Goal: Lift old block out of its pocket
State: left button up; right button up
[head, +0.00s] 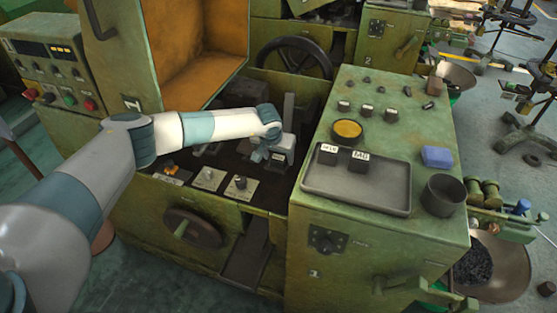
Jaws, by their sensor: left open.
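My left gripper (267,160) reaches from the left over the dark bed of the green machine, beside the grey upright metal parts. It points down and its jaws are open. I cannot make out the old block or its pocket: the wrist and the machine parts hide that spot, and the detail is small. Two small dark blocks with white labels stand on the grey tray (315,181): one at the tray's left (328,156) and one right of it (359,163). My right gripper is not in view.
An orange-lined open cover (205,50) stands behind my arm. The tray's front is clear.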

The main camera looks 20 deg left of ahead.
aim_at(278, 158)
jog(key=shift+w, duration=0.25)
pick_arm(q)
jog(key=shift+w, duration=0.1)
grip_shut()
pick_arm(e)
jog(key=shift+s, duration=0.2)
pick_arm(q)
jog(key=shift+r, duration=0.15)
